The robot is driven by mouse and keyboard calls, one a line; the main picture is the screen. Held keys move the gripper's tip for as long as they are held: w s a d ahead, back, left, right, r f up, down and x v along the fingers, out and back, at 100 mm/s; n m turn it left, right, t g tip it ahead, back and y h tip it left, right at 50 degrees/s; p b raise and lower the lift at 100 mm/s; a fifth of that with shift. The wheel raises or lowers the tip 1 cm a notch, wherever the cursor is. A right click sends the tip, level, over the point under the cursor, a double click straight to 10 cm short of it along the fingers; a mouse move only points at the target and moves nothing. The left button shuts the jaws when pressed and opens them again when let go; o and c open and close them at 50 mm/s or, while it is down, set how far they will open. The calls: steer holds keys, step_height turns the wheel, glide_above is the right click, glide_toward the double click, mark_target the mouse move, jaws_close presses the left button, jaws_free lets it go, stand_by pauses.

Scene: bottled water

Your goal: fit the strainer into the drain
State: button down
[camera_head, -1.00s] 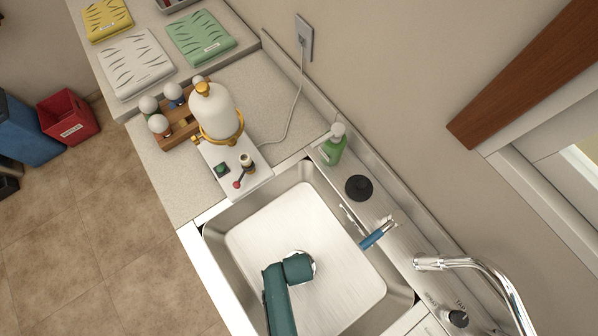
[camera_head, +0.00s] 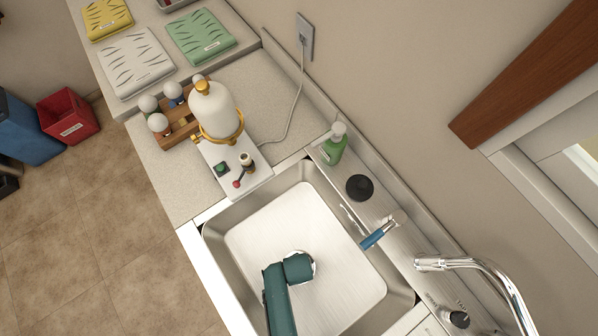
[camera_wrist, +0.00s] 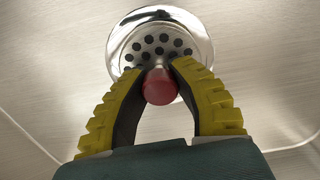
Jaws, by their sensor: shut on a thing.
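The strainer (camera_wrist: 160,45) is a shiny metal disc with dark holes and a red knob (camera_wrist: 160,87). In the wrist view it sits at the drain in the sink floor, inside a polished round rim (camera_wrist: 118,40). I cannot tell whether it is fully seated. My gripper (camera_wrist: 160,75), with yellow ridged fingers, is shut on the red knob. In the head view my teal arm reaches down into the sink and hides the strainer and most of the drain; only a bright edge of the rim (camera_head: 314,266) shows.
The steel sink (camera_head: 335,215) is otherwise empty, with walls around my arm. A bottle dispenser (camera_head: 214,110) stands on the counter at upper left.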

steer(key=shift+f+b, duration=0.4)
steer(key=shift+f, duration=0.25)
steer(key=c, duration=0.8)
jaws_free()
steer(key=shift+c, duration=0.2)
